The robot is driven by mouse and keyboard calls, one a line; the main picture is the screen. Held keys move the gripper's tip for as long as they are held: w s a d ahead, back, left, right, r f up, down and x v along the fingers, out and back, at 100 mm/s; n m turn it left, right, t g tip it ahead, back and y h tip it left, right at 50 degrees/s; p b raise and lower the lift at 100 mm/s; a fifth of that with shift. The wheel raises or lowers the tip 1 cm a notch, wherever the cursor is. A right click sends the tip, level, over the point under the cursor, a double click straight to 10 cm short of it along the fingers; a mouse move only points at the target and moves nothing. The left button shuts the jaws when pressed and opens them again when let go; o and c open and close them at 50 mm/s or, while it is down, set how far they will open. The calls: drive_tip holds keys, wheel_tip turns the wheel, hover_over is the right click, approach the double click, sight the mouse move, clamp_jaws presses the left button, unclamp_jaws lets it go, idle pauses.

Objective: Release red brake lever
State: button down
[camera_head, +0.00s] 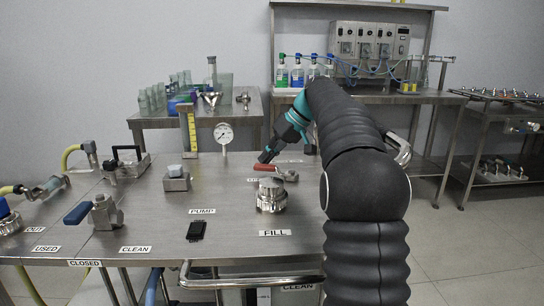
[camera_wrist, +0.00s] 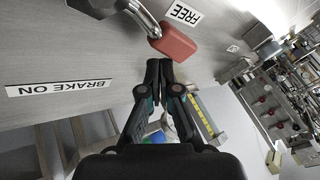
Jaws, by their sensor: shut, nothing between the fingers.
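The red brake lever's red grip (camera_wrist: 174,41) ends a bent metal arm in the wrist view. It lies close beside the FREE label (camera_wrist: 183,13) and well away from the BRAKE ON label (camera_wrist: 58,87). My gripper (camera_wrist: 158,66) has its dark fingers together and empty, with the tips just short of the red grip. A small gap seems to show, but contact is hard to judge. In the head view my gripper (camera_head: 265,156) is low over the table's back part. A red handle (camera_head: 266,167) lies just below it, apparently the same lever.
A metal FILL coupling (camera_head: 271,194) stands in front of the red handle. A round gauge (camera_head: 223,134) and a yellow-scaled post (camera_head: 189,130) rise to the left. A black handset (camera_head: 196,230) lies near the front. The front middle of the table is mostly clear.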

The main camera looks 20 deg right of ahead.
drive_tip(key=shift+d, duration=0.1)
drive_tip(key=shift+s+d, duration=0.55)
drive_tip(key=w+d+r+p, duration=0.1)
drive_tip(key=w+d+r, duration=0.1)
drive_tip(key=d+r, duration=0.3)
drive_tip(key=shift+d+r, duration=0.35)
drive_tip(key=shift+r, duration=1.1)
drive_tip(key=shift+s, duration=0.1)
